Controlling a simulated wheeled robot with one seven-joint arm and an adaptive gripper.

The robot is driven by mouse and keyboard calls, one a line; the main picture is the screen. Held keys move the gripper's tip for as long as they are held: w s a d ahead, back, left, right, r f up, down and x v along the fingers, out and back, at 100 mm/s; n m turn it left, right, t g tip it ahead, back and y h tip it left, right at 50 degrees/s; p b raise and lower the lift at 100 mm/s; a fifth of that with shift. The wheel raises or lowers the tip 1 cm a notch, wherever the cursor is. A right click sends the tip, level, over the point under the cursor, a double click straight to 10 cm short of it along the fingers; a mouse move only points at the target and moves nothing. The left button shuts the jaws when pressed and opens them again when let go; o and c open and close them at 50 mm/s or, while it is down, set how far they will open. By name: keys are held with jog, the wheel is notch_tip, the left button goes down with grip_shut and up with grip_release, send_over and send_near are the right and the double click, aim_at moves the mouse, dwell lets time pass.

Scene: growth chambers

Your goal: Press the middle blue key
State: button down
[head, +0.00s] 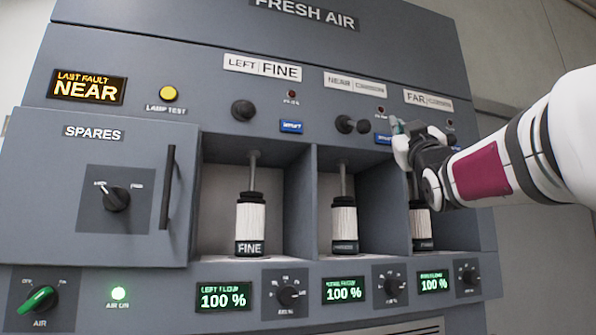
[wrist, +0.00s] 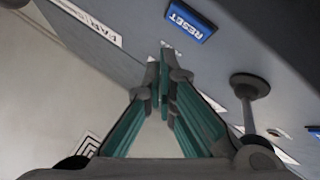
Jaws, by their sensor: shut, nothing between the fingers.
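The middle blue key (head: 384,139) is on the grey panel in the head view, right of the middle black knob, partly behind my gripper. My gripper (head: 397,127) is in front of the panel just right of the middle key. In the wrist view its teal fingers (wrist: 163,62) are shut and empty. A blue RESET key (wrist: 190,22) lies just beyond and right of the fingertips; I cannot tell which of the keys this is. Contact is not visible.
Black knobs (head: 244,111) stick out beside the keys; one knob (wrist: 250,86) stands right of the fingers in the wrist view. Below are open bays with white canisters (head: 251,222). A SPARES door (head: 95,215) with a handle is at left.

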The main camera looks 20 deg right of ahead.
jog(key=shift+s, duration=1.6)
jog(key=s+a+f+m+g+y, duration=0.1)
jog(key=a+f+g, duration=0.2)
jog(key=f, duration=0.7)
jog(key=a+f+g+y, duration=0.2)
jog(key=a+f+g, duration=0.15)
jog(key=f, duration=0.55)
jog(key=s+a+f+m+g+y, duration=0.15)
jog(key=f+g, duration=0.25)
jog(key=f, duration=0.6)
jog(key=s+a+f+n+g+y, duration=0.1)
jog(key=s+a+f+g, duration=0.4)
jog(key=s+f, duration=0.4)
jog(key=s+a+f+n+g+y, duration=0.1)
jog(key=s+a+f+g, duration=0.4)
jog(key=s+f, duration=0.5)
notch_tip(320, 180, down, 7)
jog(key=shift+s+a+r+y, duration=0.2)
jog(key=shift+a+y, duration=0.25)
